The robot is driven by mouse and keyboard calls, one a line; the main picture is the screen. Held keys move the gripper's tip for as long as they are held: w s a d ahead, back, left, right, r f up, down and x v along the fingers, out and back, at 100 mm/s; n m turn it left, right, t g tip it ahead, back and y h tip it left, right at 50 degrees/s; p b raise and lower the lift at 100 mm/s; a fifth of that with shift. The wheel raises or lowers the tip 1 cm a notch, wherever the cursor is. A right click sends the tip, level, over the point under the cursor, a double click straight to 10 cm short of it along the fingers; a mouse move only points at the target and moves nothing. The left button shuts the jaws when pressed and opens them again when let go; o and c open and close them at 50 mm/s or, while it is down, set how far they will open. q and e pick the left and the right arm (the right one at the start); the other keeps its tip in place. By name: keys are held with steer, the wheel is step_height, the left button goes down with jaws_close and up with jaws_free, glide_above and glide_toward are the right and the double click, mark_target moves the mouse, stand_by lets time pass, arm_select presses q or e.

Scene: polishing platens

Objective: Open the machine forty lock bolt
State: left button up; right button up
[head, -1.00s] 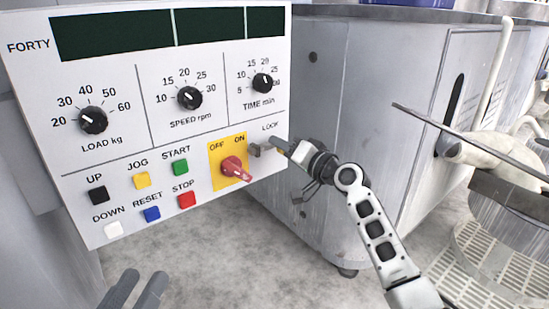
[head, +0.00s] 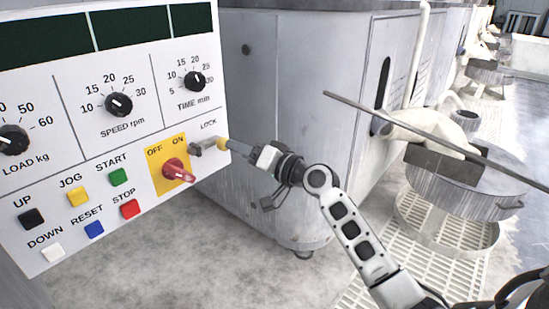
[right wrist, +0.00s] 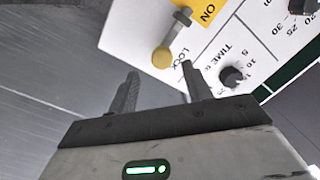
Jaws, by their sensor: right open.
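The control panel (head: 60,160) carries the lock bolt, a grey bracket and rod (head: 203,147) under the word LOCK at its right edge. The bolt ends in a yellow knob (head: 222,143) that points right, past the panel edge. My right gripper (head: 233,147) is open, right at the knob. In the right wrist view the yellow knob (right wrist: 162,57) lies just ahead of the gap between my two fingertips (right wrist: 160,70), and the grey rod (right wrist: 183,18) runs up from it. I cannot tell whether the fingers touch the knob. My left gripper is out of view.
A red switch (head: 178,170) on a yellow OFF/ON plate sits just left of the bolt, with coloured buttons further left. The grey machine cabinet (head: 300,90) stands behind my right gripper. A long rod (head: 430,132) and a round basin (head: 465,185) are at the right.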

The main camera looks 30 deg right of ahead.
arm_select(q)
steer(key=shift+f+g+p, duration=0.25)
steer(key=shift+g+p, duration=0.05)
arm_select(e)
steer(key=v, duration=0.9)
steer(key=shift+s, duration=0.35)
steer(key=shift+d, duration=0.1)
